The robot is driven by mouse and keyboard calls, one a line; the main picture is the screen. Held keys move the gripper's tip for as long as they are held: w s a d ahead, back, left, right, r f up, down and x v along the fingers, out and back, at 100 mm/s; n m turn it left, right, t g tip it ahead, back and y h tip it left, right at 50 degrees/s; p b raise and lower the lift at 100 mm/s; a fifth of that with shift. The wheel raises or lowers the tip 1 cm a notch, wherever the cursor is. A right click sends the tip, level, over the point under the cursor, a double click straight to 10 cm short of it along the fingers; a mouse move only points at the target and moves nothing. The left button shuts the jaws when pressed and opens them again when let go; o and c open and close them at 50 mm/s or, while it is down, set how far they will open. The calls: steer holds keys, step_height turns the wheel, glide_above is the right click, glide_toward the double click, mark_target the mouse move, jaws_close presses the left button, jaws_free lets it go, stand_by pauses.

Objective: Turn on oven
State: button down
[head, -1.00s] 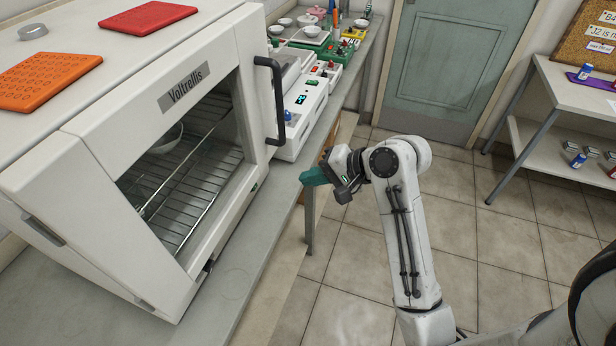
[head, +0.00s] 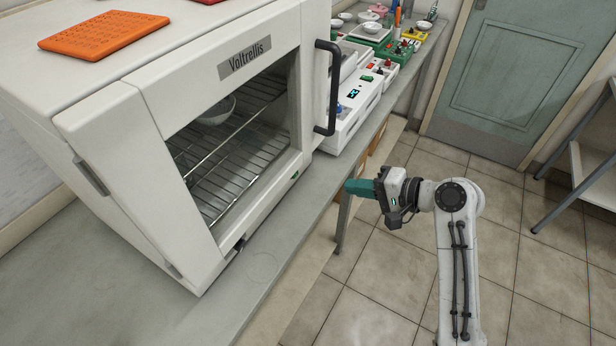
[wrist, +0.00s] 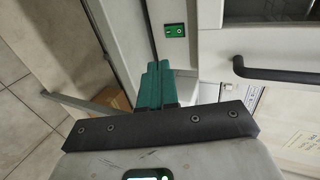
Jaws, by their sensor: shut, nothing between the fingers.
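The oven (head: 124,120) is a large white box labelled Voltrellis on the bench at left, with a front window showing wire racks and a white bowl (head: 216,110). A small green switch (head: 295,175) sits low on its front, near the right end. The switch also shows in the wrist view (wrist: 174,30), on a pale panel just beyond my fingers; whether it is on cannot be told. My gripper (head: 350,187) has teal fingers, shut and empty, in front of the oven and apart from the switch. The fingers also show in the wrist view (wrist: 153,80).
A black handle (head: 328,88) juts from the oven's front, above and right of the switch. White instruments (head: 353,112) stand on the bench beyond. An orange mat (head: 104,35) lies on the oven. The tiled floor right of the bench is open up to the green door (head: 510,75).

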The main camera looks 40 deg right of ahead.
mark_target(296, 176)
steer(key=x, duration=0.4)
steer(key=p+x, duration=0.1)
steer(key=x, duration=0.4)
steer(key=r+p+x, duration=0.1)
steer(key=x, duration=0.3)
steer(key=shift+w+a, duration=0.15)
steer(key=shift+w, duration=0.2)
steer(key=shift+w+f, duration=0.15)
steer(key=shift+w, duration=0.05)
steer(key=shift+r+p, duration=0.95)
steer(key=shift+f, duration=0.1)
